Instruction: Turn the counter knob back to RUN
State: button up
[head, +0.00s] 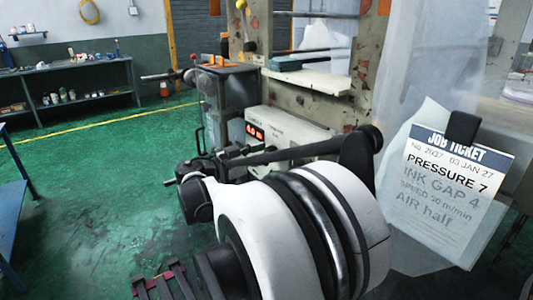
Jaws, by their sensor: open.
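The counter unit (290,134) is a pale box on the machine's front in the head view, with a lit red display (255,132) at its left end. The display's digits are too small to read surely. I cannot make out the counter knob or its RUN mark; my arm covers the lower part of the box. My gripper (193,167) shows as small dark parts at the left end of my arm, left of and below the display. It is open, and I see nothing held in it. I cannot tell its distance from the box.
A job ticket (455,185) hangs at the right, reading PRESSURE 7. Clear film (400,75) hangs beside the machine frame (365,60). A shelved bench (75,85) stands at the back left, and a blue table (12,215) at the left edge. Green floor (95,180) between is open.

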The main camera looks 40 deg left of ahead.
jog(key=shift+w+d, duration=0.1)
jog(key=shift+w, duration=0.2)
jog(key=shift+c, duration=0.5)
grip_shut()
